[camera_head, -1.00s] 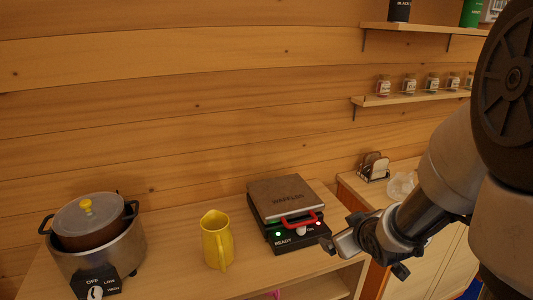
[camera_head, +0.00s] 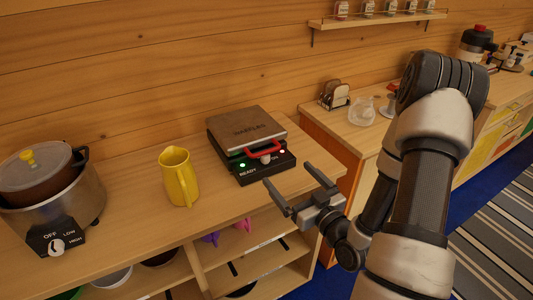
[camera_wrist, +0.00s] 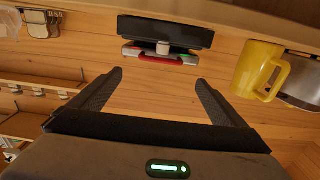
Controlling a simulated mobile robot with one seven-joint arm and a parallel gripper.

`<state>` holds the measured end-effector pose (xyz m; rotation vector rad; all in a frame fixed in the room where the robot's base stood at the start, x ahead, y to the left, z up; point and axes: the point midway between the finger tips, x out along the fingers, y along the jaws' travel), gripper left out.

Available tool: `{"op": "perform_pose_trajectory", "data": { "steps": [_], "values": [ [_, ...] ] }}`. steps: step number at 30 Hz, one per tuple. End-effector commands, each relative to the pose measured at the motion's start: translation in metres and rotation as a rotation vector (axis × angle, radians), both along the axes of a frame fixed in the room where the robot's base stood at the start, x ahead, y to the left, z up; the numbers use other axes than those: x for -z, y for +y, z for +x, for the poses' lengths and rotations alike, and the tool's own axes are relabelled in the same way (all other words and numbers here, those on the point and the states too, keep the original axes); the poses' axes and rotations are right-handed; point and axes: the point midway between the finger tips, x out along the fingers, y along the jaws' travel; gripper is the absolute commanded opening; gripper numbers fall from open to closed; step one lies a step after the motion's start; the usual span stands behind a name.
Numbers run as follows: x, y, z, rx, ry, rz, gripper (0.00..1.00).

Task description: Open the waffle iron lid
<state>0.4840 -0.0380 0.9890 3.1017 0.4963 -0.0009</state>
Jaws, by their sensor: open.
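The waffle iron (camera_head: 247,142) stands on the wooden counter with its dark lid down on a black base. A red handle (camera_head: 264,151) runs along the front of the lid, and a green light shows on the base front. My gripper (camera_head: 294,176) is open and empty, in front of the waffle iron and apart from it. In the wrist view, the waffle iron (camera_wrist: 166,31) appears beyond my gripper (camera_wrist: 158,76), between the two spread fingers, with its red handle (camera_wrist: 160,57) facing me.
A yellow pitcher (camera_head: 178,177) stands left of the waffle iron, and a lidded pot cooker (camera_head: 62,203) farther left. A toast rack (camera_head: 334,94) and a glass bowl (camera_head: 362,111) stand on the right counter. Open shelves (camera_head: 262,262) lie below the counter front.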

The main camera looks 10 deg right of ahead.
Motion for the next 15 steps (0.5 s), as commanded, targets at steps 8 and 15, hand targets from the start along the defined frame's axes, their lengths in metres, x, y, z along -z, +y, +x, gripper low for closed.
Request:
{"op": "perform_pose_trajectory", "data": {
  "steps": [8,15],
  "values": [
    [0.011,0.003,0.015,-0.002,-0.006,-0.005,0.95],
    [0.011,0.009,0.022,0.002,-0.005,-0.004,0.95]
  ]
}}
